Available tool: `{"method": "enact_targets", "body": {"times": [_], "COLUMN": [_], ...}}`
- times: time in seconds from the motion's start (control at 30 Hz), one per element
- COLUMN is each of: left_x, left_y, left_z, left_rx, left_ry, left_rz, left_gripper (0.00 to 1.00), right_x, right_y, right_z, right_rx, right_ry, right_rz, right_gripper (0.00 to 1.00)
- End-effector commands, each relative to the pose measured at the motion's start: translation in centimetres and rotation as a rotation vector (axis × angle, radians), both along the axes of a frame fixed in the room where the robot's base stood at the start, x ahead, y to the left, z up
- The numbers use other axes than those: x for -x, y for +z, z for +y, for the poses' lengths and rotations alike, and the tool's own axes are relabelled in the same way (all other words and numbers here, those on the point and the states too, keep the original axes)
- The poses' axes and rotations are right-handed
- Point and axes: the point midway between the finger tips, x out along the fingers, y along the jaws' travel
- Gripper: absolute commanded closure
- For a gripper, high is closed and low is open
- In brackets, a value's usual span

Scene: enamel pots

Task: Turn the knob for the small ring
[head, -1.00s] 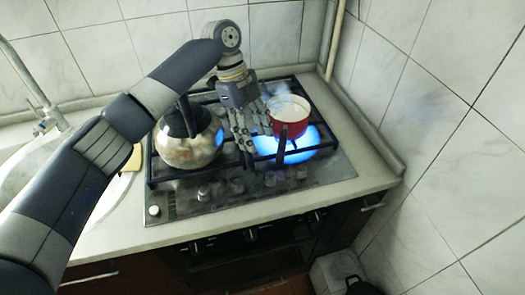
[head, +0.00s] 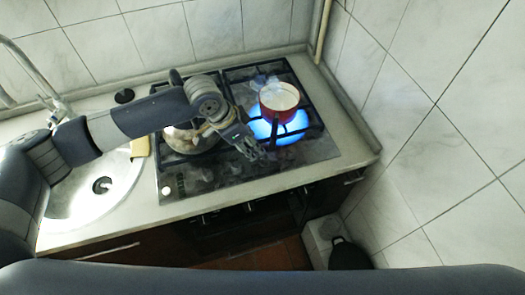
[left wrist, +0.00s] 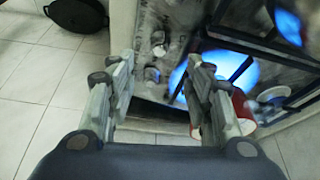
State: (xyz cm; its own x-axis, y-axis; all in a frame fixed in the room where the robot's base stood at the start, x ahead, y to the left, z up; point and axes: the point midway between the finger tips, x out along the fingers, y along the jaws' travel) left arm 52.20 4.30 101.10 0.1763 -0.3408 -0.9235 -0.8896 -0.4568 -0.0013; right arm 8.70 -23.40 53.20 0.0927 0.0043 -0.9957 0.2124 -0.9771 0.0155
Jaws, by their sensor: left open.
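The gas hob (head: 310,152) has a row of small knobs along its front strip. In the head view a pale knob (head: 165,190) stands at the left end; the others are dim or hidden by my arm. Several knobs (left wrist: 158,50) show in the left wrist view, beyond and between my fingers. My left gripper (head: 256,151) is open and empty above the front of the hob, in front of the lit burner; its spread fingers (left wrist: 160,85) touch no knob that I can make out. I cannot tell which knob belongs to the small ring.
A red pot (head: 272,108) stands over a blue flame (head: 290,128) at the hob's right. A kettle (head: 188,140) stands at the left, partly behind my arm. A sink (head: 120,182) lies further left. A tiled wall (head: 430,130) bounds the right.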

Motion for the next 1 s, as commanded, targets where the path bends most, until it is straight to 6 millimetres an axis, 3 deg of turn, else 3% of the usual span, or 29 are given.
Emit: {"method": "enact_targets", "body": {"times": [0.17,0.6,1.0], "left_x": [-0.2,-1.4,-1.9], "left_y": [-1.4,-7.8,-9.9], "left_z": [-0.6,-3.0,-3.7], "left_rx": [0.001,-0.001,0.000], "left_ry": [0.003,0.002,0.002], "left_rz": [0.005,0.003,0.001], "left_gripper": [0.53,0.53,0.53], "right_x": [0.0,0.0,0.0], "right_y": [0.5,2.1,2.4], "right_z": [0.0,0.0,-0.1], "right_rx": [0.000,0.000,0.000], "right_ry": [0.000,0.001,0.001], "right_rz": [0.000,0.000,0.001], "right_gripper": [1.00,1.00,1.00]}}
